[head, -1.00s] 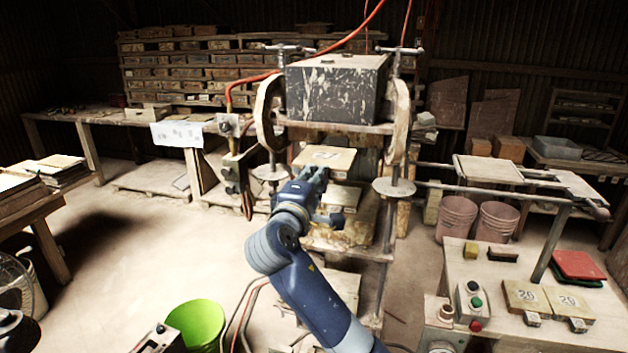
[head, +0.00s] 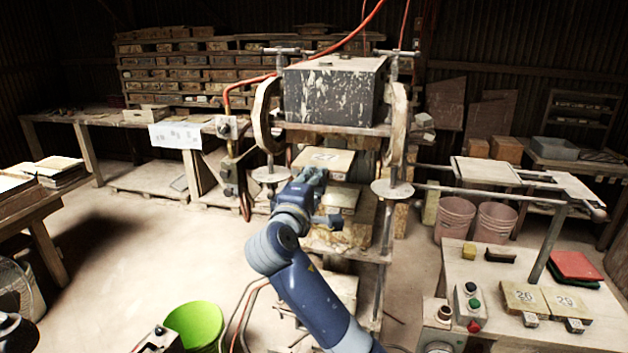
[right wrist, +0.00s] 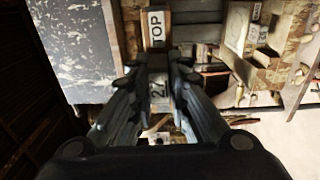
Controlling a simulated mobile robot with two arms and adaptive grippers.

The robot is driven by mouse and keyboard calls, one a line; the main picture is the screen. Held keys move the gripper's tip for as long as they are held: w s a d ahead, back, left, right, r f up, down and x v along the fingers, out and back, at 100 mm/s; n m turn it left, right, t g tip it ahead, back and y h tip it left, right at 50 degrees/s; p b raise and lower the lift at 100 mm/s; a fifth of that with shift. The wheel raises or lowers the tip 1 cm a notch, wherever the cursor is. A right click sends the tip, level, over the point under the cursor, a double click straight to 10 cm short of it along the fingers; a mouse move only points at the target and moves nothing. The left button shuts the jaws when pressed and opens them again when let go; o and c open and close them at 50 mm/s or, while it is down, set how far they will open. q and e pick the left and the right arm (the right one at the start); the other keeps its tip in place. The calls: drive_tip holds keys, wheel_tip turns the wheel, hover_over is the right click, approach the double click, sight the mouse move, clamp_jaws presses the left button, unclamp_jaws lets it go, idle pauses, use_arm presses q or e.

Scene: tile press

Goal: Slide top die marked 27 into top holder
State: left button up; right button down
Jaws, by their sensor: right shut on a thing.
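The top die marked 27 (head: 334,164) is a flat tan plate in the press, below the dark speckled block. My right gripper (head: 312,177) is at its front left edge in the head view. In the right wrist view the right gripper (right wrist: 158,88) is shut on the die (right wrist: 159,99), whose label is partly hidden by the fingers. A white TOP label (right wrist: 157,26) shows beyond the fingertips, in line with the die. The top holder itself is hard to make out, and I cannot tell how far in the die is. My left gripper is not in view.
The speckled block (head: 335,92) hangs above the die between the press posts. A lower die (head: 338,199) sits beneath it. Dies marked 26 (head: 522,298) and 29 (head: 567,302) lie on the right table beside a button box (head: 469,305). A green bucket (head: 194,326) stands on the floor.

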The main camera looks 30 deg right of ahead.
drive_tip(key=shift+d+r, duration=0.1)
drive_tip(key=shift+r, duration=0.05)
drive_tip(key=shift+w+d, duration=0.5)
drive_tip(key=shift+d, duration=0.05)
drive_tip(key=shift+w+d, duration=0.1)
drive_tip(key=shift+w+d, duration=0.15)
idle(0.4)
drive_tip(key=shift+p, duration=0.4)
idle(0.4)
drive_tip(key=shift+w+d, duration=0.4)
drive_tip(key=shift+d, duration=0.1)
idle(0.4)
drive_tip(key=shift+w+d, duration=0.25)
drive_tip(key=shift+d, duration=0.15)
